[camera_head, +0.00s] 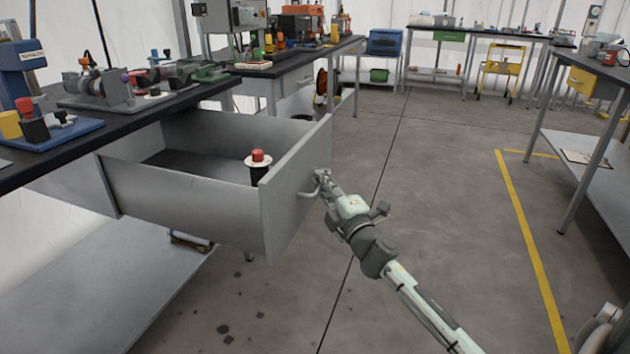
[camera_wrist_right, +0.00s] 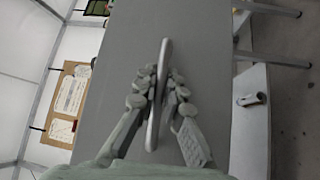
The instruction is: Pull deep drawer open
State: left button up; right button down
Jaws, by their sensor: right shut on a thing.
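The deep drawer (camera_head: 180,200) is a grey metal box under the left workbench. In the head view it stands well out from the bench, with its inside in view. A black spool-like thing with a red top (camera_head: 258,158) is in it, near the front panel. My right gripper (camera_head: 318,180) is at the drawer's front, shut on the bar handle (camera_head: 308,190). In the right wrist view, the fingers (camera_wrist_right: 158,95) are on both sides of the handle (camera_wrist_right: 157,95), against the grey front panel (camera_wrist_right: 195,50). My left gripper is in neither view.
The bench top (camera_head: 40,150) above the drawer carries several tools and machines. A lower shelf (camera_head: 100,290) lies under the drawer. The floor (camera_head: 420,190) right of the drawer is open, with a yellow line (camera_head: 530,240). Another bench (camera_head: 600,130) stands at the right.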

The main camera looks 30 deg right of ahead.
jog(key=shift+s+d, duration=0.1)
jog(key=shift+s, duration=0.05)
jog(key=c, duration=1.9)
grip_release()
jog(key=shift+s, duration=0.1)
jog(key=s, duration=0.4)
jog(key=s+a+f, duration=0.1)
jog(key=s, duration=0.6)
jog(key=shift+s+a+f, duration=0.3)
